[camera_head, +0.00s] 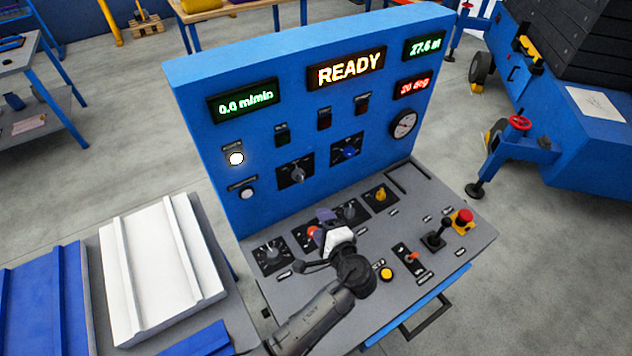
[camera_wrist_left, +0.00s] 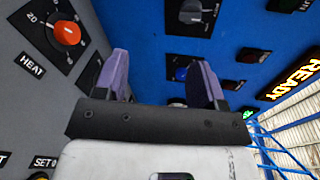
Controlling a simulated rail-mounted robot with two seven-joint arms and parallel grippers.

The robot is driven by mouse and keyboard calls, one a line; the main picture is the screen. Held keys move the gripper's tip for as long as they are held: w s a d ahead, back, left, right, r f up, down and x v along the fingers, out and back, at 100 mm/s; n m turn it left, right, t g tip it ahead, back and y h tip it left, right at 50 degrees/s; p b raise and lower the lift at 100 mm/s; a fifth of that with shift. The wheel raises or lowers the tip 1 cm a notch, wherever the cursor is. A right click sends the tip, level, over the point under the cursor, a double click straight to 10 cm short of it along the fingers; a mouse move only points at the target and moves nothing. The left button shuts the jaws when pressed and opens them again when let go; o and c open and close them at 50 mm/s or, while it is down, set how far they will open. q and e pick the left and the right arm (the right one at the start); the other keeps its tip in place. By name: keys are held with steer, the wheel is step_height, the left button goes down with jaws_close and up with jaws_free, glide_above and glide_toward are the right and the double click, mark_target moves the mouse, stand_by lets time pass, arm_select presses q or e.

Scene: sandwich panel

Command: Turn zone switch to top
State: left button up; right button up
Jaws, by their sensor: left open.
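I cannot read which knob is the zone switch. The upright blue panel carries a grey knob (camera_head: 298,173) and a blue knob (camera_head: 348,152); in the left wrist view the blue knob (camera_wrist_left: 180,74) shows between the fingers, farther off, and the grey knob (camera_wrist_left: 191,11) above it. The desk has a red knob (camera_head: 312,232), labelled HEAT in the left wrist view (camera_wrist_left: 66,33), plus a yellow knob (camera_head: 380,194) and grey knobs (camera_head: 271,253). My left gripper (camera_head: 326,217) is open and empty above the desk, with purple fingers (camera_wrist_left: 163,78) apart from the knobs.
The desk also bears a red emergency button (camera_head: 463,218), a black lever (camera_head: 434,240) and a yellow button (camera_head: 386,273). The display (camera_head: 346,70) reads READY. A white ribbed panel (camera_head: 160,265) lies at left. A blue machine (camera_head: 580,140) stands at right.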

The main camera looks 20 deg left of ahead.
mark_target(301, 180)
arm_select(q)
steer(key=w+a+m, duration=0.2)
steer(key=w+a, duration=0.1)
steer(key=w+a+r+m+t+y+b, duration=0.1)
steer(key=w+a+m, duration=0.1)
steer(key=w+a, duration=0.1)
steer(key=w+a+m, duration=0.2)
steer(key=w+a, duration=0.1)
steer(key=w, duration=0.2)
steer(key=shift+w+a+r+m+t+y, duration=0.1)
steer(key=shift+a+r+m+t+y, duration=0.2)
steer(key=shift+r+m+t, duration=0.1)
steer(key=shift+c, duration=0.3)
